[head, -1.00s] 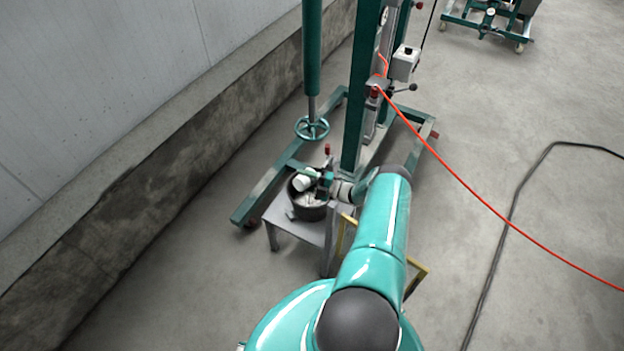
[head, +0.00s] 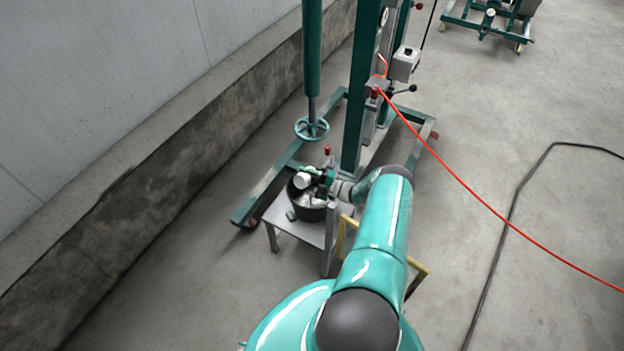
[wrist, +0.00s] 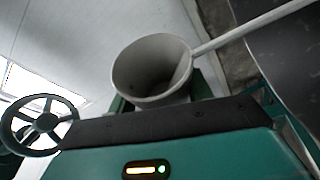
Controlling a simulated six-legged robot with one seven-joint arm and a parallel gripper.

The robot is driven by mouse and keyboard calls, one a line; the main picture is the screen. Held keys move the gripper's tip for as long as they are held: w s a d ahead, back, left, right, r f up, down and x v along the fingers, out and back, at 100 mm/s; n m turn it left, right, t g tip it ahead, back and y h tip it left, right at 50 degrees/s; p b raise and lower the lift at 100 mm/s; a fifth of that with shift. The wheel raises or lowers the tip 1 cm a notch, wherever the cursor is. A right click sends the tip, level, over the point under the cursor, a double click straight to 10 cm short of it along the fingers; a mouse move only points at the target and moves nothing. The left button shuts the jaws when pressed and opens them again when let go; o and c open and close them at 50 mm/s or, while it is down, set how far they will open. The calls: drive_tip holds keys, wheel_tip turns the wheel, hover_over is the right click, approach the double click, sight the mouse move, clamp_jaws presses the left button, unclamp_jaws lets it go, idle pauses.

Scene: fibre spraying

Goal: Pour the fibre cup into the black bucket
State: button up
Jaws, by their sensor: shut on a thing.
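The black bucket (head: 291,198) stands on a small grey table, with pale fibre visible inside it. The pale fibre cup (head: 302,181) is tilted over the bucket's back left part in the head view. My gripper (head: 315,178) is shut on the cup, to the right of it and above the bucket. In the wrist view the cup (wrist: 125,75) is held beyond the gripper body, with its round mouth showing. Its inside looks grey and shaded, and I cannot tell whether fibre is left in it. My fingertips are mostly hidden there.
The grey table (head: 285,222) stands beside a green machine frame (head: 362,100). A green handwheel (head: 312,128) hangs just behind the bucket. A red hose (head: 470,187) and a black cable (head: 512,210) run at the right. Open floor lies at the left front.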

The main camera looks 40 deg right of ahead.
sight(302, 186)
drive_tip(key=shift+d+r+m, duration=0.1)
drive_tip(key=shift+r+m, duration=0.15)
drive_tip(key=shift+m, duration=0.05)
drive_tip(key=f+n, duration=0.1)
drive_tip(key=a+n, duration=0.1)
drive_tip(key=shift+f+n+g, duration=0.3)
drive_tip(key=shift+f, duration=0.05)
drive_tip(key=n, duration=0.1)
drive_tip(key=f+n+g, duration=0.1)
drive_tip(key=a+n, duration=0.1)
drive_tip(key=n, duration=0.1)
drive_tip(key=shift+s+a+f+g+h, duration=0.1)
drive_tip(key=shift+s+f+g+h, duration=0.1)
drive_tip(key=shift+s+g+h, duration=0.15)
